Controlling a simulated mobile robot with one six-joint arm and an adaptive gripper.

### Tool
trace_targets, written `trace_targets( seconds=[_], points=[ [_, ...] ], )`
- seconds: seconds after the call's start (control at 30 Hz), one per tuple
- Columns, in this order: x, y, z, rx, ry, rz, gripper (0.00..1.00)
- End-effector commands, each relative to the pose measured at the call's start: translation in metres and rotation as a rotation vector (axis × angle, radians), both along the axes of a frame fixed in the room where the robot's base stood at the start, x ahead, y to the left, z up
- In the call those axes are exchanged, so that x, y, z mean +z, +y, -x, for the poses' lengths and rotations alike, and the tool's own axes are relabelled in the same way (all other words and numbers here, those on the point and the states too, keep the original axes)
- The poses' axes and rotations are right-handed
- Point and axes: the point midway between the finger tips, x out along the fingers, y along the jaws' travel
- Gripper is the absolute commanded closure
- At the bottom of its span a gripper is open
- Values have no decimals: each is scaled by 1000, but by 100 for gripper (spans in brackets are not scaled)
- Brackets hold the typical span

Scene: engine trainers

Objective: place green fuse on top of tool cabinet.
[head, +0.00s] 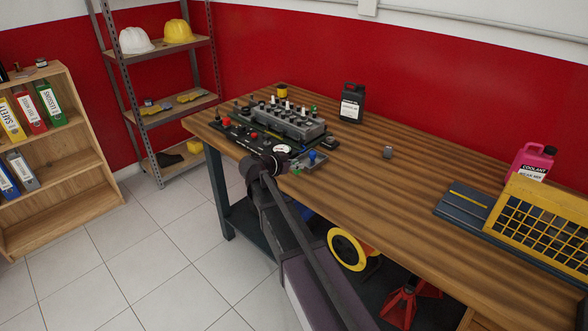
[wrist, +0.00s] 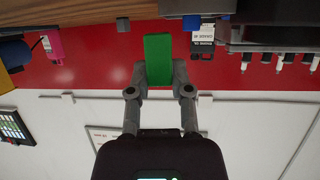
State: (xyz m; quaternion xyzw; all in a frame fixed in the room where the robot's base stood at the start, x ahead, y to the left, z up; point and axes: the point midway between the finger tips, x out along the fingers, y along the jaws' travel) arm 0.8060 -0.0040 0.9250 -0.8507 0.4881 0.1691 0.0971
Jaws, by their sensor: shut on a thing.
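The green fuse (wrist: 158,54) is a plain green block, upright between the two grey fingers in the wrist view. My gripper (wrist: 159,72) is shut on it, with one finger on each side. In the head view my arm reaches up to the near edge of the workbench, and its end is beside the engine trainer board (head: 268,134). The fuse is mostly hidden or too small to make out there. I cannot pick out a tool cabinet for certain in either view.
The workbench (head: 390,190) carries a black bottle (head: 352,103), a small grey part (head: 388,152), a pink coolant jug (head: 531,163) and a yellow grille (head: 545,222). A wooden bookcase (head: 45,195) and a metal rack (head: 125,105) stand left. Tiled floor between them is clear.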

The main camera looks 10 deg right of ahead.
Motion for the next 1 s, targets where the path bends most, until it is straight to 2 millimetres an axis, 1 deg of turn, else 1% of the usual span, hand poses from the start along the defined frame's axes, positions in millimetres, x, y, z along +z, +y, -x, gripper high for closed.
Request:
trace_targets(
  seconds=[0.2,0.3,0.5,0.63,1.0],
  points=[
    [-3,3,-28,0,0,0,99],
    [-16,3,-24,0,0,0,99],
    [-31,3,-24,0,0,0,99],
    [-34,3,-24,0,0,0,99],
    [-34,3,-24,0,0,0,99]
  ],
)
